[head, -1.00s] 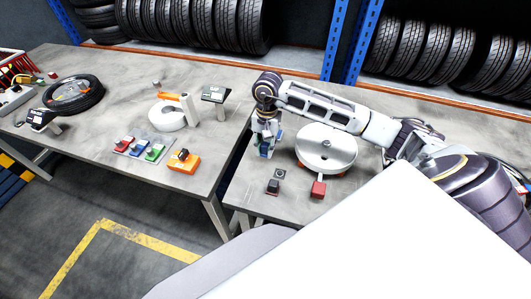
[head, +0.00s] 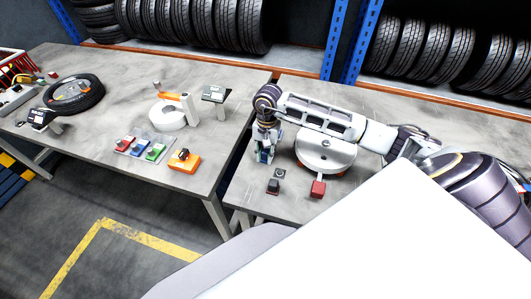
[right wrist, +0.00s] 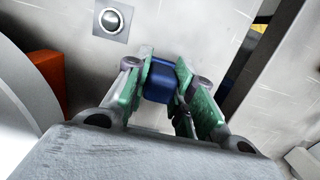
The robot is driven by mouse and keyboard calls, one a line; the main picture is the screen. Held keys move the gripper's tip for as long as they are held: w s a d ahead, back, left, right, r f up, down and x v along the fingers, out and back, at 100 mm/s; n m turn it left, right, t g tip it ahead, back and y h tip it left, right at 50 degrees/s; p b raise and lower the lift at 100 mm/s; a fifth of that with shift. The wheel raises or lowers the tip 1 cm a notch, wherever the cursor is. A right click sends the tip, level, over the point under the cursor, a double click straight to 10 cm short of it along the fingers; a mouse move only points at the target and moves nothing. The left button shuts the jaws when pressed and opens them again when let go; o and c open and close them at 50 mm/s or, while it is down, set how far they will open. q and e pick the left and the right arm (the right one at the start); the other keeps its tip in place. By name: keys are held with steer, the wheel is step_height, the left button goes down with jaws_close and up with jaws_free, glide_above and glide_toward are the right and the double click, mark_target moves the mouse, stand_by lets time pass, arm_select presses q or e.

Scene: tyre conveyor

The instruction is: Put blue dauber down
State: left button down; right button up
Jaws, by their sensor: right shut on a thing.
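My right gripper (head: 265,152) is over the left part of the right-hand table (head: 239,190), pointing down. In the right wrist view its green-padded fingers (right wrist: 168,92) are shut on the blue dauber (right wrist: 159,81), a small dark blue block between the fingertips. The grip hides most of the dauber in the head view. I cannot tell whether its underside touches the table. My left gripper is not in view.
A round grey turntable (head: 325,152) stands close right of the gripper. A black block (head: 273,187), a red block (head: 318,188) and a round button (head: 280,173) are in front. The left table (head: 215,150) holds daubers in a tray (head: 140,149).

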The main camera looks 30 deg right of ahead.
steer(key=shift+f, duration=0.15)
steer(key=o, duration=1)
steer(key=shift+r, duration=0.35)
steer(key=shift+w+d+r+b, duration=0.15)
steer(key=shift+r+b, duration=0.2)
steer(key=shift+r, duration=1.55)
steer(key=shift+w+d+r+b, duration=0.2)
steer(key=shift+r+b, duration=0.15)
steer(key=shift+r, duration=1.6)
steer(key=shift+w+d+r+b, duration=0.15)
steer(key=shift+r+b, duration=0.2)
steer(key=shift+r, duration=1.55)
